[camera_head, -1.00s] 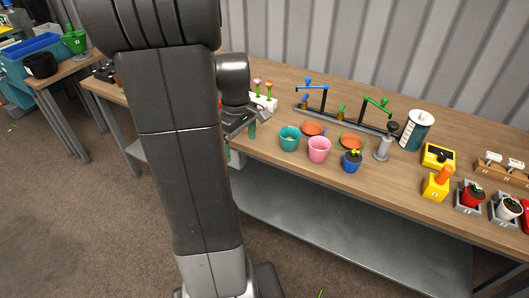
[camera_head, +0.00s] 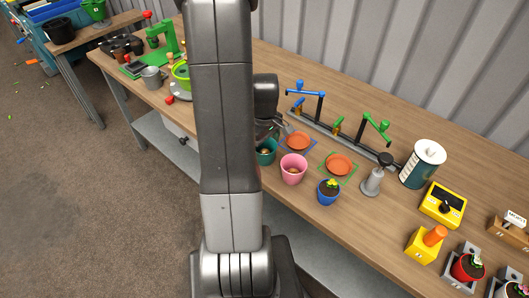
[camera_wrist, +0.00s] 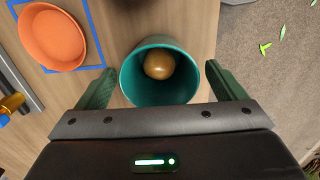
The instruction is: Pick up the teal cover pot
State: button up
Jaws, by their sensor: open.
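The teal cover pot (camera_head: 266,152) stands upright near the front edge of the wooden workbench, partly hidden by my arm in the head view. In the wrist view the teal cover pot (camera_wrist: 130,78) is seen from above with a brown round thing (camera_wrist: 159,65) inside it. My gripper (camera_wrist: 160,88) is open, with one green finger on each side of the pot. Small gaps seem to show between fingers and pot; I cannot tell if either touches. In the head view my gripper (camera_head: 272,128) is just above and behind the pot, mostly hidden by my arm.
A pink pot (camera_head: 293,169) stands close to the right of the teal one, then a blue pot (camera_head: 328,192) with a plant. Orange saucers (camera_head: 298,141) lie behind. A rail with blue and green taps (camera_head: 345,138) runs further back. Bench edge and floor lie close by.

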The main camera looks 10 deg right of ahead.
jog(key=shift+f, duration=0.15)
jog(key=c, duration=1.1)
